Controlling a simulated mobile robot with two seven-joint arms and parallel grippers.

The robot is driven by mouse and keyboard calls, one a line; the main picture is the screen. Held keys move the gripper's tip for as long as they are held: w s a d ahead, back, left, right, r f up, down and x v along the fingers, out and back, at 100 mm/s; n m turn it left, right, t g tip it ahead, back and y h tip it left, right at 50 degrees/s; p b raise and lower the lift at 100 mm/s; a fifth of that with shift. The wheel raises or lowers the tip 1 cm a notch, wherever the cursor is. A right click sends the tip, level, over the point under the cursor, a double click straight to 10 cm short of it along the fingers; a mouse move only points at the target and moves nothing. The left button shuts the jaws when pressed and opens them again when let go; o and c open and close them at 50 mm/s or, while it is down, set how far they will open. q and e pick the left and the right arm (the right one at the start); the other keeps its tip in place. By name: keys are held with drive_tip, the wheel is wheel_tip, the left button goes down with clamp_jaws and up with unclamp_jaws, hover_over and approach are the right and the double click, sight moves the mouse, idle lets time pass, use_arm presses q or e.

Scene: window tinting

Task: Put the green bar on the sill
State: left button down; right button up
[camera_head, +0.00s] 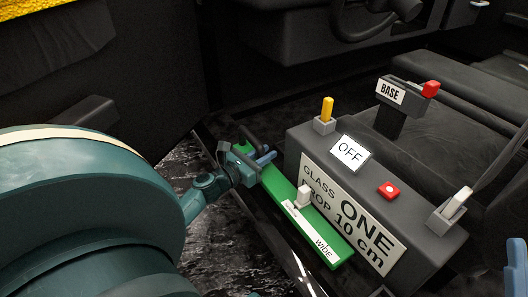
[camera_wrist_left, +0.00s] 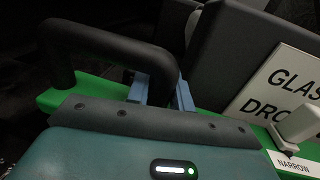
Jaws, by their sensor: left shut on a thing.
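The green bar (camera_head: 330,243) lies slantwise in the head view, along the front of a grey box. It carries a white slider (camera_head: 304,196) and a label reading "WIDE". A black handle (camera_wrist_left: 110,42) rises from its far end in the left wrist view. My left gripper (camera_head: 264,159) is shut on this handle, its blue fingers around it. A dark sill strip (camera_head: 302,274) shows below the bar; I cannot tell whether they touch. A blue part at the right edge looks like my right gripper (camera_head: 516,266); its jaws are unclear.
The grey box (camera_head: 430,252) carries a "GLASS DROP ONE 10 cm" sign, an "OFF" plate (camera_head: 350,153), a red button (camera_head: 388,190), a yellow lever (camera_head: 327,109) and a white lever (camera_head: 455,202). A "BASE" block (camera_head: 391,92) stands behind, near dark seats and a steering wheel.

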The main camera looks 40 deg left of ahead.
use_arm(q)
wheel_tip(320, 180, down, 3)
drive_tip(key=shift+r+b, duration=0.15)
drive_tip(key=shift+b, duration=0.5)
use_arm(e)
drive_tip(key=r+n+y, duration=0.2)
drive_tip(key=n+y, duration=0.1)
drive_tip(key=shift+s+d+r+g, duration=0.1)
drive_tip(key=shift+s+r+g, duration=0.05)
drive_tip(key=shift+s+g, duration=0.2)
use_arm(q)
drive_tip(key=c, duration=1.7)
unclamp_jaws()
drive_tip(key=shift+f, duration=0.4)
drive_tip(key=o, duration=0.5)
drive_tip(key=shift+c, duration=0.2)
drive_tip(key=shift+r, duration=0.1)
drive_tip(key=shift+s+r, duration=0.1)
drive_tip(key=shift+s, duration=0.1)
drive_tip(key=s+a+p, duration=0.1)
drive_tip(key=s+p, duration=0.2)
drive_tip(key=s, duration=0.8)
drive_tip(key=shift+s+a, duration=0.15)
drive_tip(key=shift+s, duration=0.15)
use_arm(e)
drive_tip(key=f+m+h, duration=0.4)
drive_tip(key=shift+w, duration=0.4)
